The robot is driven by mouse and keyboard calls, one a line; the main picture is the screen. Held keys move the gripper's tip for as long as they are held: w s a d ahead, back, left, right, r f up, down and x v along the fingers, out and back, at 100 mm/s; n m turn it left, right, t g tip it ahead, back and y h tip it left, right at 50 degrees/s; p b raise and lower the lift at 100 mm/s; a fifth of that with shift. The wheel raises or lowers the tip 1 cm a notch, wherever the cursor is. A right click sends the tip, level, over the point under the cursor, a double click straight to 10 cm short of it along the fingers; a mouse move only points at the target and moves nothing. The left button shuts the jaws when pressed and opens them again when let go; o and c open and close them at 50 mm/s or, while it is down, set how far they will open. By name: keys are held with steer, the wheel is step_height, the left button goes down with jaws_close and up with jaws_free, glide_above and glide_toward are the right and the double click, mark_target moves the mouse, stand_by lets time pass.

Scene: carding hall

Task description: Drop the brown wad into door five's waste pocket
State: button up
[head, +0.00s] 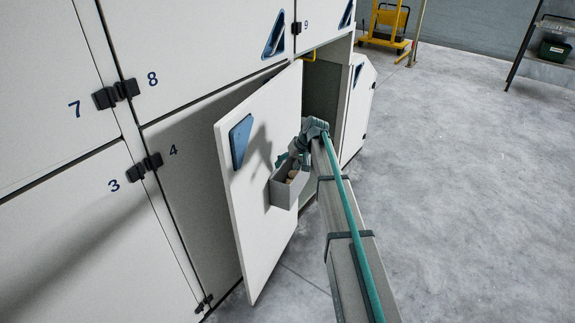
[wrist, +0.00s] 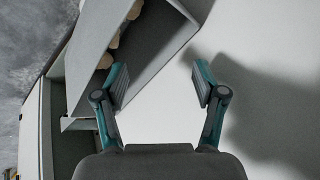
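An open white door panel (head: 262,120) with a blue handle plate (head: 240,141) stands out from the cabinet; I see no number on it. A grey open-topped pocket (head: 284,195) is fixed to its face, and the pocket (wrist: 152,45) also shows at upper left in the wrist view. Several tan to brownish wads (wrist: 113,41) lie in the pocket; brown bits (head: 292,175) show there in the head view. I cannot tell which is the brown wad. My gripper (wrist: 160,76) is open and empty, fingers apart beside the pocket. In the head view my gripper (head: 293,160) is right at the pocket.
Closed cabinet doors numbered 7, 8, 3, 4 and 9 fill the left, with black hinges (head: 116,94). A dark open bay (head: 321,93) lies behind the open door. A yellow cart (head: 386,25) and a shelf (head: 548,45) stand far back. The concrete floor at right is clear.

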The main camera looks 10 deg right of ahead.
steer(key=shift+r, duration=0.1)
steer(key=v, duration=1.2)
steer(key=s+a+f+m+g+h+p, duration=0.1)
steer(key=s+f+g+h, duration=0.1)
steer(key=s+f, duration=1.25)
steer(key=s+a+f+m+g+h, duration=0.1)
steer(key=s+f+g, duration=0.1)
steer(key=s+f, duration=1.25)
steer(key=s+a+f+g, duration=0.1)
steer(key=s+f, duration=0.4)
steer(key=s, duration=0.6)
steer(key=s+f+g+h+p, duration=0.1)
steer(key=s+f+g, duration=0.2)
steer(key=s, duration=0.9)
steer(key=s+a+f+g, duration=0.1)
steer(key=s+f+g, duration=0.1)
steer(key=s+f, duration=0.5)
steer(key=s, duration=0.5)
steer(key=shift+a+f+n+h+p, duration=0.2)
steer(key=shift+a+n+h+p, duration=0.15)
steer(key=shift+n+h, duration=0.05)
